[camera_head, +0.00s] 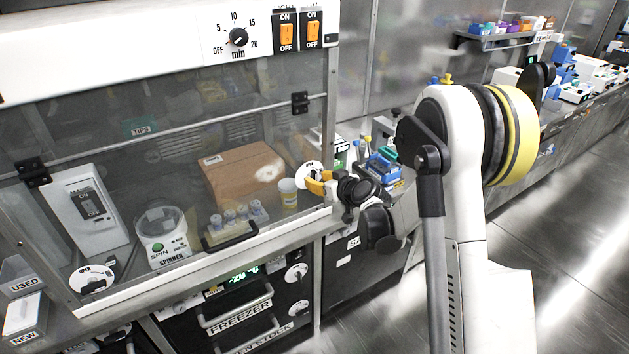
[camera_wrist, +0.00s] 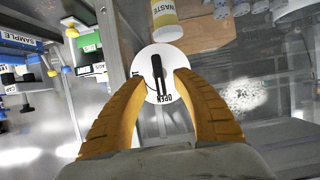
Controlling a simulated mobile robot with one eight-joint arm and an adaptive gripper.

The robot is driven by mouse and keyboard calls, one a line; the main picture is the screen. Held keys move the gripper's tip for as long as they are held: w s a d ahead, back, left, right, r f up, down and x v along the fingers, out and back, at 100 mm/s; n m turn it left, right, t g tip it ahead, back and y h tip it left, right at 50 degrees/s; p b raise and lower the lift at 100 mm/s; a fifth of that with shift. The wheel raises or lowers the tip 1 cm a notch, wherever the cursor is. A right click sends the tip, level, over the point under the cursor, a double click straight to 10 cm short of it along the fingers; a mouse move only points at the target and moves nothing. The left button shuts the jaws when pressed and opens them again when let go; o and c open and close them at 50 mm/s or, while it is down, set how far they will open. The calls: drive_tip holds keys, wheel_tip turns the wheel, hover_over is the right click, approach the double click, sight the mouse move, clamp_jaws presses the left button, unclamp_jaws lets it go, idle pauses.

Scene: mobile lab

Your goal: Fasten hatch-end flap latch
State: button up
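The hatch (camera_head: 180,130) is a clear framed front on the cabinet, lowered over its inside. At its right end sits a flap latch (camera_head: 308,172), a white round plate with a black turning handle. In the wrist view the latch handle (camera_wrist: 157,72) points toward the word OPEN on the plate. A similar latch (camera_head: 92,279) is at the hatch's lower left corner. My gripper (camera_head: 322,184) is at the right-end latch. In the wrist view its yellow fingers (camera_wrist: 162,82) are apart on either side of the handle, with visible gaps. Contact cannot be told.
Behind the hatch stand a cardboard box (camera_head: 243,175), a spinner (camera_head: 163,235) and a waste jar (camera_head: 288,193). A black pull handle (camera_head: 230,236) projects from the hatch front. The freezer (camera_head: 240,310) is below. Open floor (camera_head: 570,240) lies to the right.

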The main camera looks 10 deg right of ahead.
drive_tip(key=shift+x, duration=1.1)
clamp_jaws()
